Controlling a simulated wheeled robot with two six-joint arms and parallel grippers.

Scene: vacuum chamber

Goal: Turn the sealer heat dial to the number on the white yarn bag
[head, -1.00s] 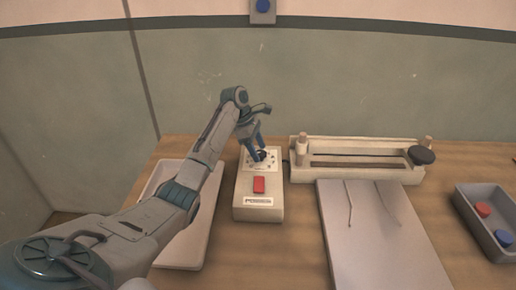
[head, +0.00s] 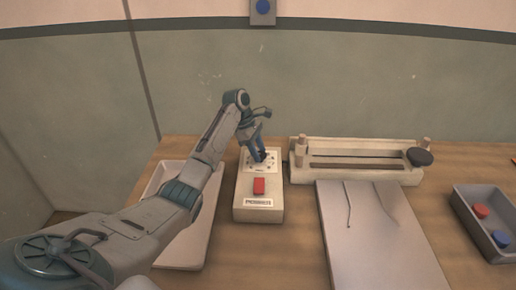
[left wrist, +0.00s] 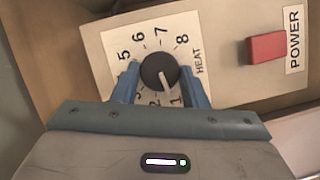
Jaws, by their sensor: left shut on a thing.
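The heat dial (left wrist: 159,70) is a round black knob with a white pointer on a white plate marked with numbers. It sits on the cream control box (head: 244,187). In the left wrist view its pointer points down and slightly right, toward the 1. My left gripper (head: 260,156) is over the dial in the head view. In the left wrist view its blue fingers (left wrist: 159,84) are shut on the dial, one on each side. They partly cover the lower numbers. I cannot make out a white yarn bag. My right gripper is not in view.
The box has a red power switch (head: 259,186). A long sealer bar unit (head: 352,173) with a dark round knob stands to its right, behind a pale board (head: 375,250). A pale tray (head: 196,243) lies left, partly behind my arm. A grey bin (head: 483,242) holds red and blue discs.

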